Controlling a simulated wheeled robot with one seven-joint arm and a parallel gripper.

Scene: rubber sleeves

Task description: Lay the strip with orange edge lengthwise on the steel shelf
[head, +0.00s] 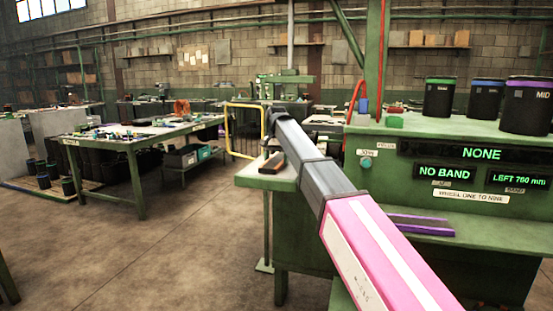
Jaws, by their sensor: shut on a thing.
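My arm runs from the lower right to the centre of the head view, and my gripper (268,146) is at its far end, small, dark and mostly hidden by the arm. A short dark piece with an orange-brown side, seemingly the strip with orange edge (271,164), shows just below it, at the left end of the green bench. The gripper is shut on what looks like this strip; the fingers' contact is not clear. Whether the strip touches the pale bench top (258,180) I cannot tell. I cannot make out the steel shelf for certain.
The green bench (400,165) fills the right, with lit signs reading "NONE" and "NO BAND". Several dark pots, one a purple-rimmed pot (527,105), stand on top. Purple strips (422,222) lie on its lower ledge. A green table (135,150) stands left; the floor between is clear.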

